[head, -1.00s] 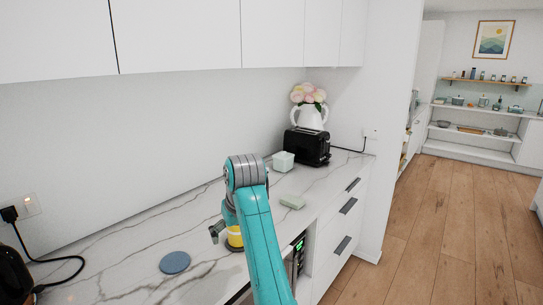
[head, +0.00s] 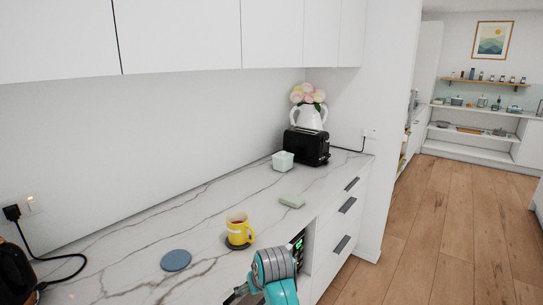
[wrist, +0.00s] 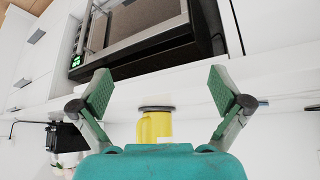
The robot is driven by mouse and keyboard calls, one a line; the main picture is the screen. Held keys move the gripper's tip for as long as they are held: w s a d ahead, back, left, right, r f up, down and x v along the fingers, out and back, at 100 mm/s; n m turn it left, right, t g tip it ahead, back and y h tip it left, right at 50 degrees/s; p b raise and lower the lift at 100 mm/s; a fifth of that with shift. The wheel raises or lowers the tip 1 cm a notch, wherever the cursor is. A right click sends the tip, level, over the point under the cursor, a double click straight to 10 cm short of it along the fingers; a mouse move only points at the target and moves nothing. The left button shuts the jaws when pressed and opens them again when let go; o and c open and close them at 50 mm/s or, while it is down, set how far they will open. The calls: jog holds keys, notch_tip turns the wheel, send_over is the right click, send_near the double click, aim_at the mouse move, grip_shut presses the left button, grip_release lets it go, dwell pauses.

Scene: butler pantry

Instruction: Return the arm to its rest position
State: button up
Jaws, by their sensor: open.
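My gripper (wrist: 166,92) is open and empty, its two green-padded fingers spread wide in the wrist view. In the head view my teal arm is low at the bottom, in front of the counter edge, and the fingers are mostly hidden or cut off there.
An appliance (wrist: 140,35) is built in below the counter. Wooden floor (head: 440,235) at right is clear.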

jog(key=s+d+f+m+t, duration=0.1)
jog(key=s+d+f, duration=0.35)
jog(key=f, duration=0.35)
jog(key=s+d+f+t, duration=0.1)
jog(key=s+d+f, duration=0.3)
jog(key=s+f, duration=0.3)
jog(key=s+d+f+m+t, duration=0.1)
jog(key=s+d+f, duration=0.2)
jog(key=s, duration=0.4)
jog(key=s+d+f+m+t, duration=0.1)
jog(key=s+d+f, duration=0.25)
jog(key=s, duration=0.35)
jog(key=s+d+r+m+t+h, duration=0.1)
jog(key=s+d+r+t, duration=0.3)
jog(key=s, duration=0.9)
jog(key=s+d+r+h, duration=0.1)
jog(key=s+d+r, duration=0.2)
jog(key=s+r, duration=0.65)
jog(key=s+r+t, duration=0.1)
jog(key=s+r, duration=0.4)
jog(key=s, duration=0.3)
jog(key=shift+s+d+r+m, duration=0.35)
jog(key=shift+s+m, duration=0.05)
